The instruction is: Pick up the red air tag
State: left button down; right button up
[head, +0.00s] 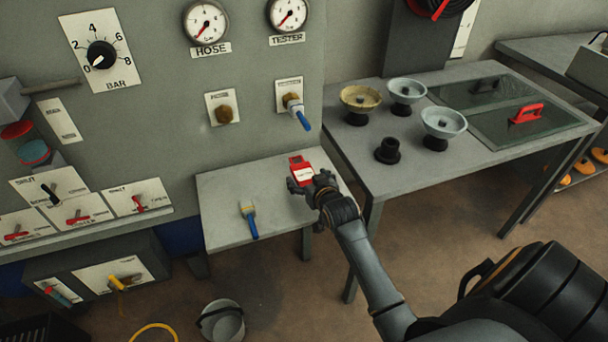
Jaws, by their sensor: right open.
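The red air tag (297,161) has a white label and sits at the small grey table's (222,191) right part, near the wall panel. My right gripper (302,182) is open at the tag, with its fingers around the tag's lower part. I cannot tell whether the fingers touch it, and the hand hides part of the tag's near end. My left gripper is not in view.
A brush with a blue handle (249,220) lies on the small table. A larger table (340,150) at right holds several bowl-shaped parts and glass panels. A blue-handled valve (299,115) juts from the wall above. A bucket (221,321) stands on the floor.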

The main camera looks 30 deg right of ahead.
jog(key=shift+w, duration=0.2)
jog(key=c, duration=1.1)
jog(key=shift+s, duration=0.1)
jog(key=shift+r, duration=0.1)
jog(key=shift+r, duration=0.35)
notch_tip(320, 180, up, 2)
jog(key=shift+r, duration=0.15)
jog(key=s+a+r, duration=0.9)
jog(key=s, duration=0.1)
jog(key=shift+a+r, duration=0.4)
